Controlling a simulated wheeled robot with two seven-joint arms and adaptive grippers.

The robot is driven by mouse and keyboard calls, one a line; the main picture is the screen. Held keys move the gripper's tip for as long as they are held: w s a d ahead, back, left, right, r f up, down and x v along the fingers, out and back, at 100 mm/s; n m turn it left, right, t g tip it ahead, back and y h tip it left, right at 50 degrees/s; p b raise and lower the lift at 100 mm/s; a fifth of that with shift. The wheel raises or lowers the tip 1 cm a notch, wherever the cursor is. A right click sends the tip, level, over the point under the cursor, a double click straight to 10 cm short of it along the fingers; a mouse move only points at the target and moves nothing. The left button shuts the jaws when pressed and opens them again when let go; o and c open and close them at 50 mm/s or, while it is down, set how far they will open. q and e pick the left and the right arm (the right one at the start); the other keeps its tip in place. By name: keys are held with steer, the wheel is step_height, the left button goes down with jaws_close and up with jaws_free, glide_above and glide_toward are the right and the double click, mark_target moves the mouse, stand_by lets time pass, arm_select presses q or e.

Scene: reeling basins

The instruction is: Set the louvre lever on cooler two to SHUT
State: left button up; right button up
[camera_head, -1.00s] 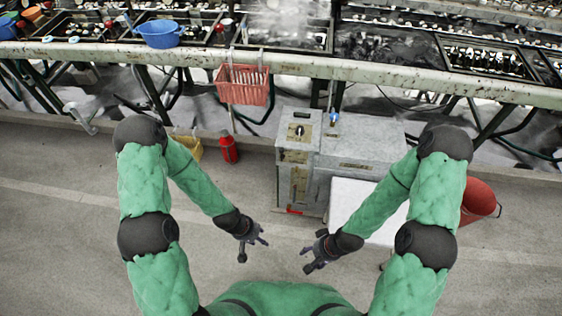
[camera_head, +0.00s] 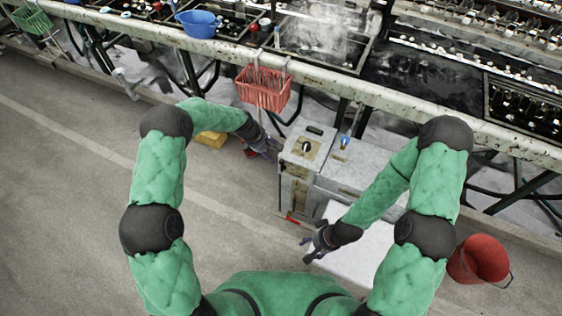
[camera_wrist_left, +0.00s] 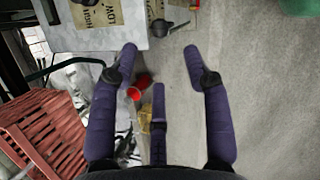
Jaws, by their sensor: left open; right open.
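A grey metal cabinet (camera_head: 352,163), apparently the cooler, stands on the floor; its number is not readable. A dark knob (camera_head: 306,147) sits on a tan plate on its top. The left wrist view shows the cabinet top (camera_wrist_left: 113,36), a tan label reading LOW, and a dark lever (camera_wrist_left: 166,27) on another tan plate on its side; that plate's lettering is too small to read. My left gripper (camera_head: 270,149) is open and empty, left of the cabinet; in its wrist view the spread fingers (camera_wrist_left: 160,52) point towards the lever, apart from it. My right gripper (camera_head: 313,246) is open and empty before the cabinet.
A red basket (camera_head: 263,90) hangs from the basin rail above my left gripper. A yellow container (camera_head: 210,138) stands below my left forearm. A white surface (camera_head: 355,250) lies beside my right gripper, with a red bucket (camera_head: 479,260) farther right. Open floor lies left.

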mark_target(280, 161)
arm_select(q)
steer(key=b+x, duration=0.3)
steer(key=x, duration=0.7)
steer(key=shift+s+d+f, duration=0.1)
steer(key=shift+f, duration=0.1)
jaws_close()
